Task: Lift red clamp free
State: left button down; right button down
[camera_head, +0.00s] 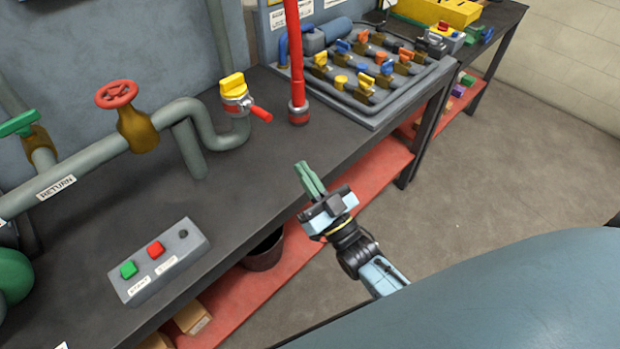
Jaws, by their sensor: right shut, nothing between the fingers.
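A red clamp (236,104) sits around the upright grey pipe just below a yellow valve knob (234,84). Its red handle (261,113) points to the right and slightly down. My right gripper (304,172) is by the table's front edge, to the right of and nearer than the clamp, clearly apart from it. Its green fingers are shut and empty, pointing up and left in the picture. The far side of the clamp is hidden. My left gripper is not in view.
A red upright pipe (297,70) stands right of the clamp. A grey valve tray (371,117) lies behind it. A grey pipe (95,158) with a red handwheel (116,94) runs left. A button box (158,262) is at the front. The dark tabletop between is clear.

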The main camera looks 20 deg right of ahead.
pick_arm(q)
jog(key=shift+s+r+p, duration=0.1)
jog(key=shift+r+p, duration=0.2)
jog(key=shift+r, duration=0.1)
pick_arm(e)
send_near(258, 111)
jog(key=w+r, duration=0.2)
jog(key=shift+w+r, duration=0.1)
jog(key=shift+w, duration=0.2)
jog(key=shift+d, duration=0.1)
